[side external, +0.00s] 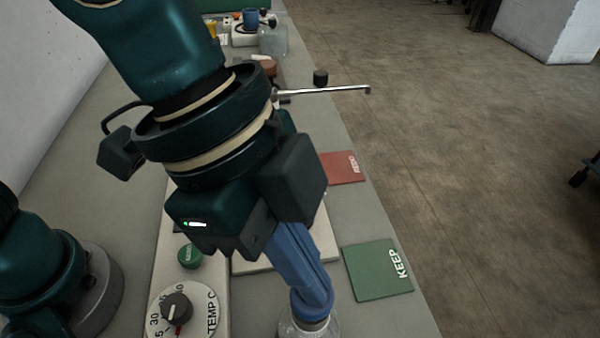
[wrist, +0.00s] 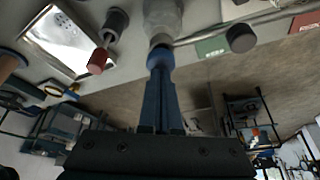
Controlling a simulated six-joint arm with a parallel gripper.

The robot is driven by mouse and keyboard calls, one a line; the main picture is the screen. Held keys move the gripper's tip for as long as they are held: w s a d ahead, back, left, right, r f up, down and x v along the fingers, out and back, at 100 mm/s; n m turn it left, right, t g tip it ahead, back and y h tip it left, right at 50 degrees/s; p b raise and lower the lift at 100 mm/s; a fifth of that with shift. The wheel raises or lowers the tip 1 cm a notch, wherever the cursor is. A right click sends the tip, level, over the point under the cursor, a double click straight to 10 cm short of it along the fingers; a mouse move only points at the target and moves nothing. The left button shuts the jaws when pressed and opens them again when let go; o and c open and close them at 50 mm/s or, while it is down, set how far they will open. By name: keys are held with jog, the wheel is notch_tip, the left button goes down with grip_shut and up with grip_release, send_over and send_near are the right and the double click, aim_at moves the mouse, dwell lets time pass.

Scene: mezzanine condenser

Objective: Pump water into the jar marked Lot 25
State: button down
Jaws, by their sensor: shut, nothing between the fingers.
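My gripper (side external: 312,305) points down in the side view, its blue fingers shut with nothing between them. It also shows in the wrist view (wrist: 160,60). Just past the fingertips is a clear glass-like vessel (side external: 293,328) with a narrow neck, cut off by the bottom edge; it also shows in the wrist view (wrist: 163,16). The tips look at or very near its neck; I cannot tell whether they touch. A thin metal spout (side external: 325,91) with a black knob (side external: 320,78) stands farther back. No Lot 25 label is readable, and my arm hides much of the bench.
A green KEEP mat (side external: 378,270) and a red mat (side external: 342,167) lie along the bench's right edge. A temperature dial (side external: 176,308) and green button (side external: 190,256) are left of my gripper. A blue cup (side external: 250,17) and clear jar (side external: 274,40) stand at the back.

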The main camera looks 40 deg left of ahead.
jog(key=shift+r, duration=2.85)
jog(key=shift+s+a+r, duration=0.15)
jog(key=shift+s+r, duration=0.05)
jog(key=shift+r, duration=0.2)
jog(key=shift+w+f, duration=0.15)
jog(key=shift+f, duration=1.25)
jog(key=shift+f, duration=0.15)
